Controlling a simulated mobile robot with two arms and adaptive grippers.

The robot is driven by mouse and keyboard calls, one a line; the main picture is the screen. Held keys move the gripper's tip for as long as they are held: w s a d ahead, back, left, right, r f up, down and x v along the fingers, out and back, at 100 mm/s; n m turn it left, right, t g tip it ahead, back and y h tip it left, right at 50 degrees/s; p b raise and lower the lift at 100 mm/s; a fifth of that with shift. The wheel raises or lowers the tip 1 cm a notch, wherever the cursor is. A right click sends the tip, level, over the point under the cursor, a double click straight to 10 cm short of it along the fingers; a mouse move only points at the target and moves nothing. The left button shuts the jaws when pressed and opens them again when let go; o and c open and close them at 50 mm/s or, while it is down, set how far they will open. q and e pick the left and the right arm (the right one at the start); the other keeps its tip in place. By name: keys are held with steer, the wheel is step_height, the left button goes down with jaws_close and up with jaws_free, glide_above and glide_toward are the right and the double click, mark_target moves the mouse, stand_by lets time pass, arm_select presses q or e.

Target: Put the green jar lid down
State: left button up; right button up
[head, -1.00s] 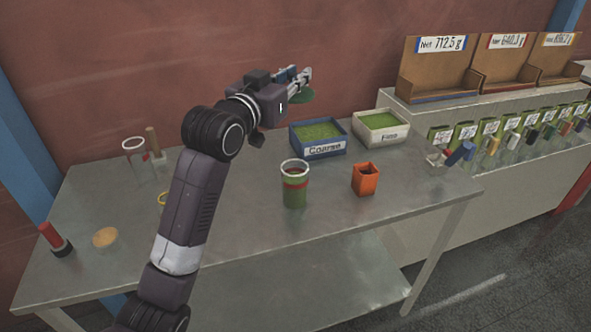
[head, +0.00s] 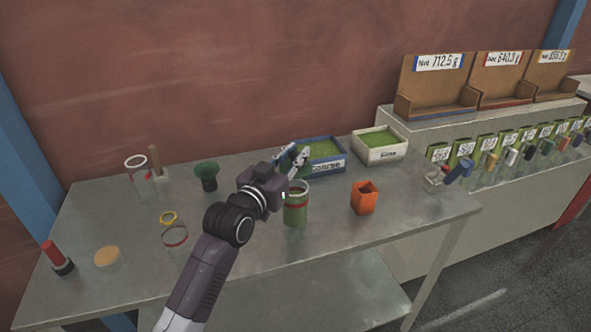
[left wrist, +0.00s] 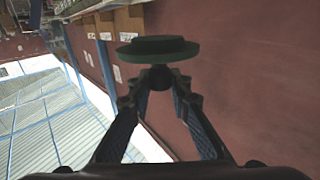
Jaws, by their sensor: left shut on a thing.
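My left gripper (head: 295,156) is shut on the green jar lid (left wrist: 158,47). In the left wrist view the lid is a dark green disc with a small knob between the fingertips (left wrist: 158,80). In the head view the lid is mostly hidden behind the gripper and hard to tell from the coarse tray. A green jar with a red band (head: 295,208) stands upright on the table, just below the gripper in the picture; my wrist covers part of its left side. My right gripper is not in view.
The blue coarse tray (head: 327,169) lies just behind the gripper, with the white fine tray (head: 392,154) to its right. An orange cup (head: 364,198) stands right of the jar. The front right tabletop is clear.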

arm_select(q)
steer(key=shift+s+f+p, duration=0.1)
steer(key=shift+f+p, duration=0.4)
steer(key=shift+f, duration=2.25)
steer(key=o, duration=0.9)
steer(key=shift+o, duration=0.2)
